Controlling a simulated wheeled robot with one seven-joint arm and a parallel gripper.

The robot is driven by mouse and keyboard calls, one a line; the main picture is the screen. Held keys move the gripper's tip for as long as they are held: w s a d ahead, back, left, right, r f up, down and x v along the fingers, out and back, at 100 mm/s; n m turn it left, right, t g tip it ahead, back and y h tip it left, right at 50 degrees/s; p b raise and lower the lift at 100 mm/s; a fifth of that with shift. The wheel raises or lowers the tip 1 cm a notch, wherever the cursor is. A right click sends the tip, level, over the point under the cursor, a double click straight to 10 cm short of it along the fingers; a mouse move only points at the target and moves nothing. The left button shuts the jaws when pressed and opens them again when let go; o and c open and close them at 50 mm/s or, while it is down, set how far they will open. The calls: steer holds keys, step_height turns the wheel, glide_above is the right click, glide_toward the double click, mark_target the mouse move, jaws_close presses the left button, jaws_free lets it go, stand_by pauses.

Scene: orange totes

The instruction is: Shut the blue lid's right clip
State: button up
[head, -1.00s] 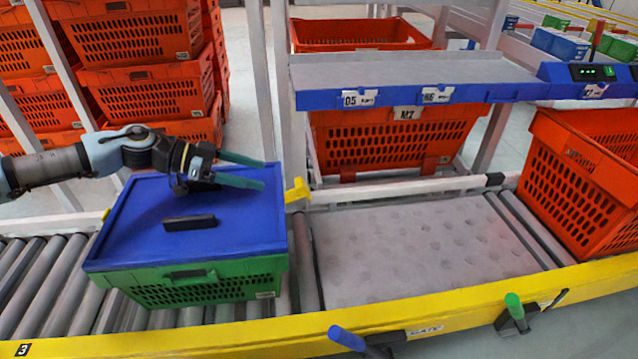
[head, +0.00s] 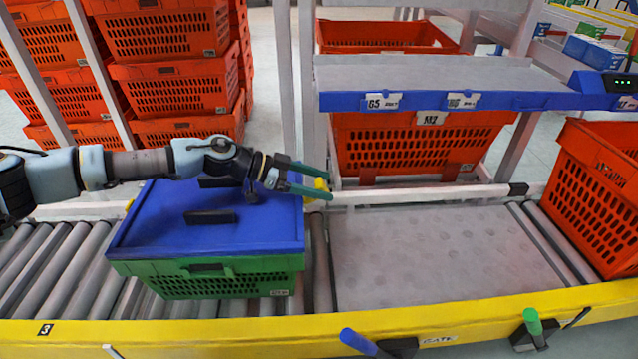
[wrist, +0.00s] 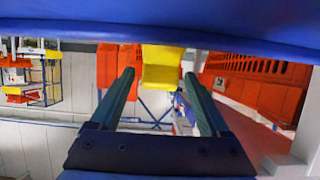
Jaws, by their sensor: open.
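The blue lid (head: 215,222) lies on a green tote (head: 210,284) on the roller conveyor. Its right clip, a yellow tab (head: 320,187), stands out from the lid's right edge. My gripper (head: 328,184) reaches over the lid's far right part. Its two green fingers are open around the clip, one on each side. In the wrist view the clip (wrist: 162,68) shows between the open fingers, near their tips, below the blue lid edge (wrist: 160,30). A gap shows beside the clip towards each finger. I cannot tell whether either finger touches it.
A dark handle (head: 211,218) stands up on the lid. A blue-edged shelf (head: 440,100) is right of my gripper, above the conveyor. The grey plate (head: 430,255) is clear. An orange tote (head: 600,200) stands at the right. A yellow rail (head: 250,332) runs in front.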

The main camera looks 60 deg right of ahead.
steer(key=shift+c, duration=0.2)
jaws_close()
stand_by(0.4)
